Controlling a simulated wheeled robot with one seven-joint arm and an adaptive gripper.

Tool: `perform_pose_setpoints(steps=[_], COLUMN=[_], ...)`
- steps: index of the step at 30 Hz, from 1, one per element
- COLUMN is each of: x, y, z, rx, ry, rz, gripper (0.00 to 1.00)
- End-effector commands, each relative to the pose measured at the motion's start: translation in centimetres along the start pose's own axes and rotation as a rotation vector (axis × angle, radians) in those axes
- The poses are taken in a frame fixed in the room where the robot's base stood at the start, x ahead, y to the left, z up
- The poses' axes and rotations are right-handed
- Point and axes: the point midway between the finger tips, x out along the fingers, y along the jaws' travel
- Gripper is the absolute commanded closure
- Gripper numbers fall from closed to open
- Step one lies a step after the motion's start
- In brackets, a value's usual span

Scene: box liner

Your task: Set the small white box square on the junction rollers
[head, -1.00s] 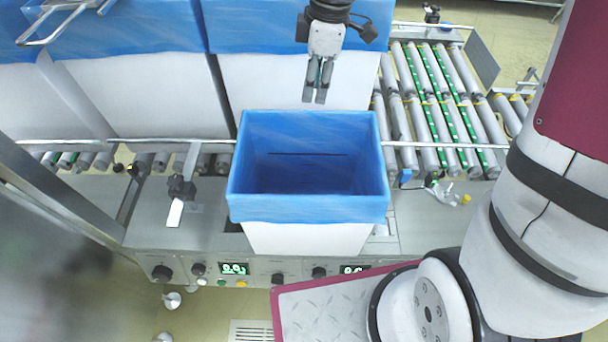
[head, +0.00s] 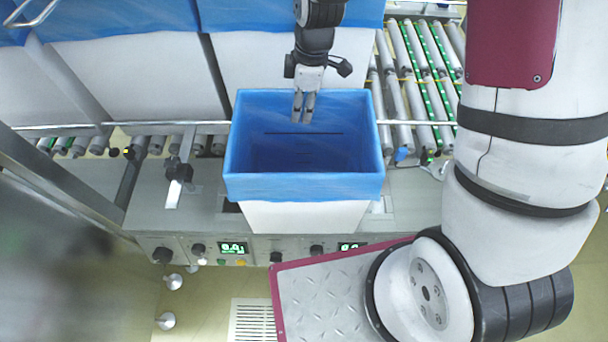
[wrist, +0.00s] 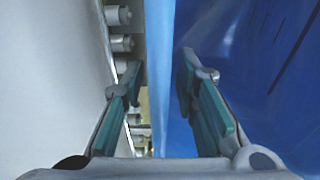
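The small white box (head: 305,217) has a blue liner (head: 305,187) folded over its rim and stands on the machine's front deck. My gripper (head: 303,116) is at the box's far wall, pointing down. In the wrist view my gripper (wrist: 160,85) has its two fingers apart, with the blue-lined wall edge (wrist: 160,60) between them; I see gaps beside the wall. The junction rollers (head: 418,85) are at the right, beyond the rail. The box's underside is hidden.
Large white boxes with blue liners (head: 120,80) stand behind the small box. A metal rail (head: 80,126) runs between them. A sensor bracket (head: 177,172) is left of the box. The control panel (head: 233,248) is in front.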

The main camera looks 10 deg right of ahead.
Motion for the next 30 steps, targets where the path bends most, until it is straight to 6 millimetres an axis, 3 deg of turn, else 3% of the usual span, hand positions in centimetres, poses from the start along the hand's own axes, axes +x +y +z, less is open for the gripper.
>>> perform_pose_setpoints(steps=[6,10,30], x=[0.09,0.08,-0.56], y=[0.01,0.01,0.01], z=[0.00,0.01,-0.05], rx=[0.000,0.000,0.000], ry=[0.000,0.000,0.000], rz=[0.001,0.000,0.001], gripper=[0.72,1.00,1.00])
